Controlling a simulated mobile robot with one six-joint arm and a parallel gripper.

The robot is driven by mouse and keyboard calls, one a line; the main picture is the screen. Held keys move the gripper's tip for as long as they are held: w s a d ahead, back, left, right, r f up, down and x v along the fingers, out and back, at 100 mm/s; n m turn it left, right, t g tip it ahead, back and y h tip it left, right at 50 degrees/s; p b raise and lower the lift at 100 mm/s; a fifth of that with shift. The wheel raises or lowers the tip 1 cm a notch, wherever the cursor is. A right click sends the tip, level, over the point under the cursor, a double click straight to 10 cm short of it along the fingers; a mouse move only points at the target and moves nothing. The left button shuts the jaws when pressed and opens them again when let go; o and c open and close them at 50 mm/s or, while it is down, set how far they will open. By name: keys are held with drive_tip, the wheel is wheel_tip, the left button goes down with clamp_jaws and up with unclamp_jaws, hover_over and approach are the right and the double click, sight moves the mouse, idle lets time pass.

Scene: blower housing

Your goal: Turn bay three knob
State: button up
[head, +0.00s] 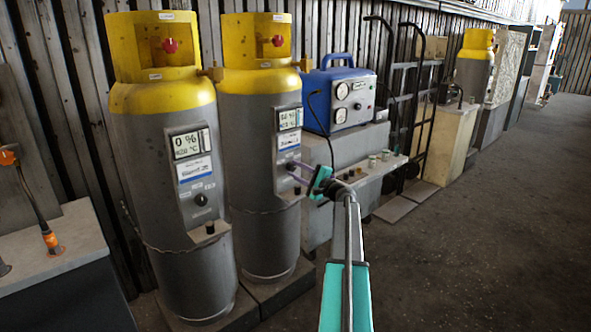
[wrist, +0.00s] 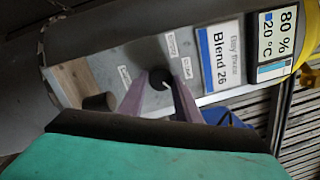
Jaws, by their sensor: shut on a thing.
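My gripper (head: 293,171) reaches the control panel of the second grey cylinder with a yellow top (head: 258,180). In the wrist view its two purple fingers (wrist: 160,82) are shut on a small dark round knob (wrist: 159,77), one finger on each side. The fingers hide part of the knob, and its pointer cannot be made out. Small white labels (wrist: 172,45) surround the knob. The panel's label (wrist: 218,58) reads "Blend 26", and its display (wrist: 285,35) shows 80 % and 20 °C. I see no bay number.
The left cylinder (head: 165,200) has its own knob (head: 201,199) and a display (head: 187,145) reading 0 %. A blue-framed gauge unit (head: 342,97) stands behind my gripper on a grey cabinet. A hand truck (head: 425,120) stands further back. The floor at the right (head: 480,250) is clear.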

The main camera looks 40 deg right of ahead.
drive_tip(key=shift+w+d+r+m, duration=0.1)
drive_tip(key=shift+r+m, duration=0.1)
drive_tip(key=shift+m, duration=0.2)
drive_tip(key=o, duration=1.1)
drive_tip(key=shift+f, duration=0.1)
drive_tip(key=shift+c, duration=0.2)
drive_tip(key=shift+f, duration=0.1)
drive_tip(key=s+f, duration=0.1)
drive_tip(key=s, duration=1.2)
drive_tip(key=shift+s+p, duration=0.3)
drive_tip(key=shift+s, duration=0.1)
drive_tip(key=shift+a+f, duration=0.15)
drive_tip(key=shift+a, duration=0.05)
